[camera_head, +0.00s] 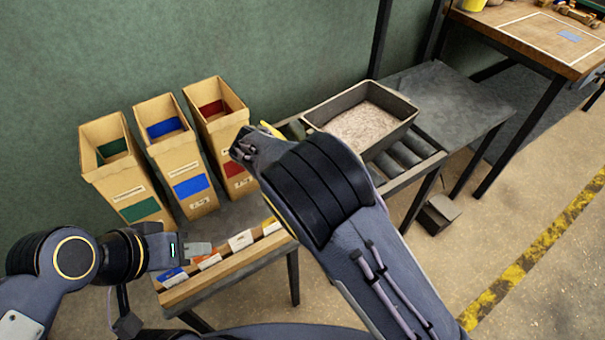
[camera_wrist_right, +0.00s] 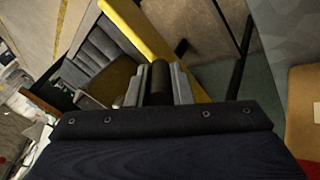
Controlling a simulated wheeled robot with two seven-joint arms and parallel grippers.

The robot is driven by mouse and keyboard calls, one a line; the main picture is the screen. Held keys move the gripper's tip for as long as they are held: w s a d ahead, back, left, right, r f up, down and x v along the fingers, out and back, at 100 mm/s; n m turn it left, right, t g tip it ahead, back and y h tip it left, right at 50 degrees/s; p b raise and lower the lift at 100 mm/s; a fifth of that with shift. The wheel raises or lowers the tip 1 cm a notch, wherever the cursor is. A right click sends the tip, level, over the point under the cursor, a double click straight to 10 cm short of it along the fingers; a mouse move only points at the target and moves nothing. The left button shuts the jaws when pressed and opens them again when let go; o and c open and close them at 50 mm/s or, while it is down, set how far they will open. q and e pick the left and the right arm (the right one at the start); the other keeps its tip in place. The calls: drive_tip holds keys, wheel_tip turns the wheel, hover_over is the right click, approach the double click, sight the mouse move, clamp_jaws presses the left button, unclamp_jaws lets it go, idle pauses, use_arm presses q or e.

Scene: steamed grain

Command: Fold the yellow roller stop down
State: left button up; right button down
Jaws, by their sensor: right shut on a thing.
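The yellow roller stop shows as a small strip (camera_head: 271,129) in the head view, mostly hidden behind my right arm, at the left end of the rollers. In the right wrist view it is a long yellow bar (camera_wrist_right: 140,30) slanting behind the fingers. My right gripper (camera_wrist_right: 160,84) is shut on a dark round piece, which seems to be the stop's grip. In the head view my right wrist hides its fingertips. My left gripper (camera_head: 200,252) is above the front edge of the bench, away from the stop; its opening is too small to judge.
A grey tray of grain (camera_head: 408,119) sits on the rollers (camera_head: 411,153), right of the stop. Three cardboard bins, with green (camera_head: 141,210), blue (camera_head: 191,186) and red (camera_head: 233,169) labels, stand at left. Coloured cards line the bench's front rail (camera_head: 222,264). A wooden table (camera_head: 520,38) is back right.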

drive_tip(key=c, duration=1.6)
unclamp_jaws()
drive_tip(key=shift+o, duration=0.2)
drive_tip(key=shift+a, duration=0.1)
drive_tip(key=p+v, duration=0.1)
drive_tip(key=v, duration=0.7)
